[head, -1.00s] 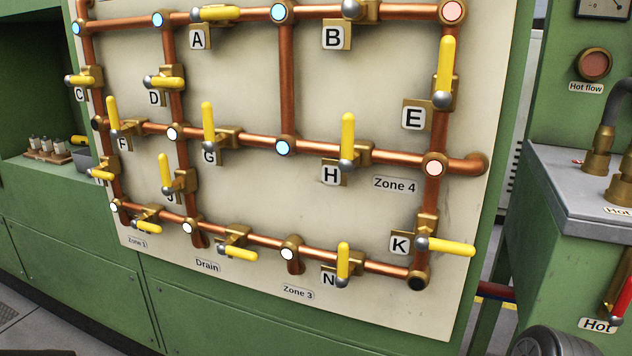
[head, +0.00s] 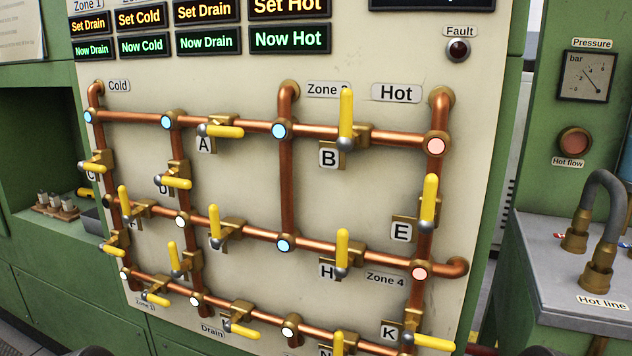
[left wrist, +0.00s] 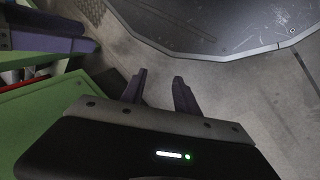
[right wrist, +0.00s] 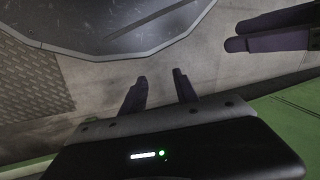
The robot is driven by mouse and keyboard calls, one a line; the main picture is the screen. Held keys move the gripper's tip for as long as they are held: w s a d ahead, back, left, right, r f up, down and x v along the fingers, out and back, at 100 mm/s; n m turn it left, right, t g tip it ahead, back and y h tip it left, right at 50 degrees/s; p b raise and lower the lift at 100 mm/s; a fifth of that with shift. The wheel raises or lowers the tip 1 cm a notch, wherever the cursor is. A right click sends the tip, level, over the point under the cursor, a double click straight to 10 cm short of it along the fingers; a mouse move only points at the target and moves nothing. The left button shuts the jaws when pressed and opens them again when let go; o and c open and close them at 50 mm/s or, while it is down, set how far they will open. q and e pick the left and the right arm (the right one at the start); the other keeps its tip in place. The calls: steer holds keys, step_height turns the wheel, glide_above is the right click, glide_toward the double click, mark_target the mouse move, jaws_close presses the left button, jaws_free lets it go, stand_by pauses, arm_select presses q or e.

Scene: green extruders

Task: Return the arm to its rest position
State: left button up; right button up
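My left gripper (left wrist: 160,92) shows in the left wrist view with its two dark fingers apart and nothing between them. It hangs over the grey floor. My right gripper (right wrist: 161,90) shows in the right wrist view, also with its fingers apart and empty over the floor. No gripper is clearly visible in the head view; small dark shapes at its bottom edge are too little to tell. The valve panel (head: 250,185) stands in front, with copper pipes and yellow-handled valves such as A (head: 222,131), B (head: 346,120), E (head: 430,205) and H (head: 342,250).
Displays (head: 290,39) reading Set and Now sit at the panel top, with a dark red Fault lamp (head: 458,50). A pressure gauge (head: 585,76), Hot flow lamp (head: 575,142) and hot line hose (head: 600,235) are at the right. Green surfaces flank both grippers near floor level.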

step_height(320, 180, up, 18)
steer(key=s+a+p, duration=0.1)
steer(key=p, duration=1.4)
steer(key=shift+s+r, duration=0.2)
